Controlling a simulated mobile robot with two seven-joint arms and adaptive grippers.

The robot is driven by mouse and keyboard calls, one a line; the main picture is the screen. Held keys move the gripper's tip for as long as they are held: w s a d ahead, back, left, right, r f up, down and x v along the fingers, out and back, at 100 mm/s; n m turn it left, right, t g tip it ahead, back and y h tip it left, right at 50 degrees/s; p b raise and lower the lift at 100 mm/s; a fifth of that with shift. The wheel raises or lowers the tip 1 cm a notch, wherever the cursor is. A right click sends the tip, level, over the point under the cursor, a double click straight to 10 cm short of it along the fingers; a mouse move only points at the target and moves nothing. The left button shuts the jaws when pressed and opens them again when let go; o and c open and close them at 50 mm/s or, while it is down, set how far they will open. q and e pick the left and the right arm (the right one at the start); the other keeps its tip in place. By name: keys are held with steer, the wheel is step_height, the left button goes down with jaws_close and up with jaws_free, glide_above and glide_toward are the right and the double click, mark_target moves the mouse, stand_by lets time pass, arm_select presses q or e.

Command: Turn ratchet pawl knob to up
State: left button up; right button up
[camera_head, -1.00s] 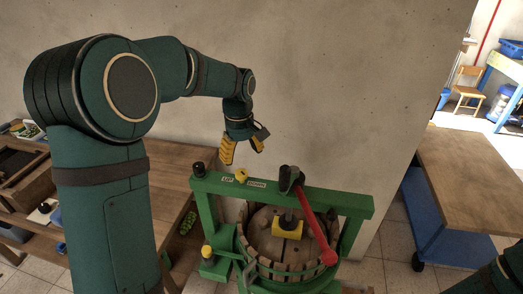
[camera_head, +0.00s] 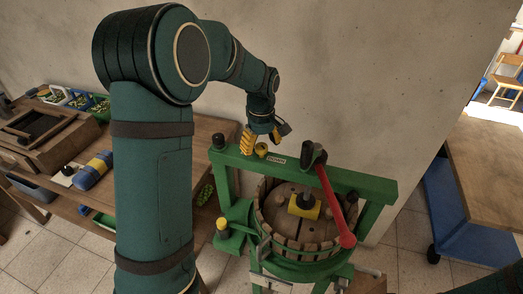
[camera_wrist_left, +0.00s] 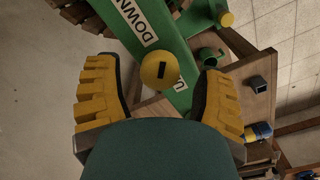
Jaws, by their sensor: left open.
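The ratchet pawl knob (camera_head: 261,150) is small, round and yellow, on the green top beam of the press (camera_head: 350,180). In the left wrist view the knob (camera_wrist_left: 153,76) has a short dark bar on its face. It sits between a DOWN label (camera_wrist_left: 138,20) and a partly hidden label starting with U (camera_wrist_left: 181,84). I cannot tell which label the bar points to. My left gripper (camera_head: 262,138) is open just above the beam, its yellow fingers on either side of the knob and apart from it. My right gripper is out of view.
A red-handled crank (camera_head: 335,205) stands on the beam right of the knob. A wooden bench (camera_head: 205,150) is at left, a blue-sided table (camera_head: 490,160) at right. A wall stands behind.

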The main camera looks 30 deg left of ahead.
arm_select(q)
steer(key=shift+f, duration=0.8)
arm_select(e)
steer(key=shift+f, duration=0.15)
arm_select(q)
steer(key=shift+c, duration=0.2)
steer(key=c, duration=1.1)
steer(key=shift+c, duration=0.2)
